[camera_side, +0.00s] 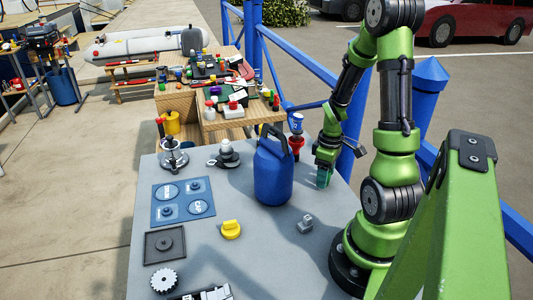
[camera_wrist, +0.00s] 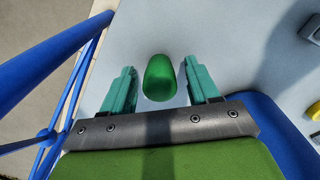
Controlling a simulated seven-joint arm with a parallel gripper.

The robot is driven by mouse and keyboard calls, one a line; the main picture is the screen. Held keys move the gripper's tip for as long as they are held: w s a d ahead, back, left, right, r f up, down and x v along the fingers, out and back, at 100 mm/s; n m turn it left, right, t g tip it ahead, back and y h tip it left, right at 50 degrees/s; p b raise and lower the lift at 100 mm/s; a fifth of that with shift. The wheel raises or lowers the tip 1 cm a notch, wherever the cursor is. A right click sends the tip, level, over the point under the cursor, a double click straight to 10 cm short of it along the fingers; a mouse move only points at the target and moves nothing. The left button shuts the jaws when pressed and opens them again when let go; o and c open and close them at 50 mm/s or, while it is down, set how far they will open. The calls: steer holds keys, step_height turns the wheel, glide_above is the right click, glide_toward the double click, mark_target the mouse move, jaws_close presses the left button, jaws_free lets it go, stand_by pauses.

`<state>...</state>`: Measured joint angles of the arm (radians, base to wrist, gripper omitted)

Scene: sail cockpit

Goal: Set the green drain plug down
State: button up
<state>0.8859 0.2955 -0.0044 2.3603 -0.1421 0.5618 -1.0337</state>
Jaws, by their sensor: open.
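The green drain plug (camera_wrist: 159,77) shows in the wrist view as a smooth, rounded green shape over the grey table top. It lies between my gripper's two teal fingers, with a visible gap on each side. My gripper (camera_wrist: 160,88) is open around it. In the side view my gripper (camera_side: 323,178) points down low at the table's right edge, beside the blue jug. I cannot pick out the plug in the side view; the fingers seem to hide it. I cannot tell its exact contact with the table.
A tall blue jug (camera_side: 273,178) stands close left of my gripper. A grey fitting (camera_side: 305,225) and a yellow knob (camera_side: 231,229) lie nearer the front. A blue panel (camera_side: 183,202) and a dark square plate (camera_side: 165,245) are at left. Blue railing (camera_wrist: 55,55) runs beyond the table edge.

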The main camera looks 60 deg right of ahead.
step_height(320, 180, up, 12)
stand_by(0.4)
steer(key=shift+r, duration=0.1)
steer(key=w+a+r+m+t, duration=0.1)
steer(key=a+r+t, duration=0.1)
steer(key=a, duration=0.6)
steer(key=w+a+r+m+t+y, duration=0.1)
steer(key=w+a+r+t, duration=0.1)
steer(key=a+r, duration=0.3)
steer(key=w+a+r+m+t+y, duration=0.1)
steer(key=w+a+r+m+t, duration=0.1)
steer(key=a, duration=1)
steer(key=shift+w+a+r+t, duration=0.3)
steer(key=shift+r+t, duration=0.3)
steer(key=shift+r, duration=0.35)
